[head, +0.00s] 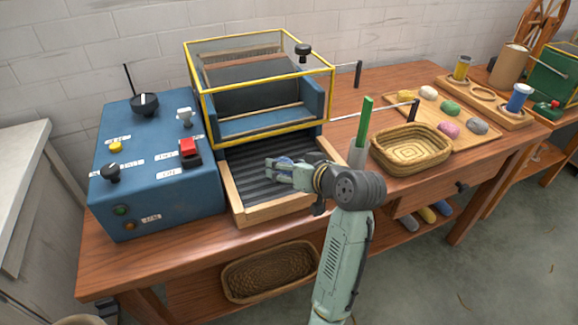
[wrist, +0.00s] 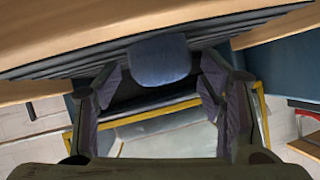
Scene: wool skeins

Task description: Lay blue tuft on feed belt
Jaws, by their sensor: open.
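The blue tuft (wrist: 158,60) shows in the wrist view against the dark ribbed feed belt (wrist: 100,62) and appears to lie on it. In the head view, a small bit of the blue tuft (head: 285,160) shows at my gripper (head: 274,170), which is low over the feed belt (head: 255,192). In the wrist view my gripper (wrist: 162,82) is open, with one finger on each side of the tuft and a gap on both sides. My gripper hides part of the tuft in the head view.
The belt has a wooden frame (head: 272,212) and leads to a yellow-edged guard (head: 265,87). A blue control box (head: 150,180) stands left.

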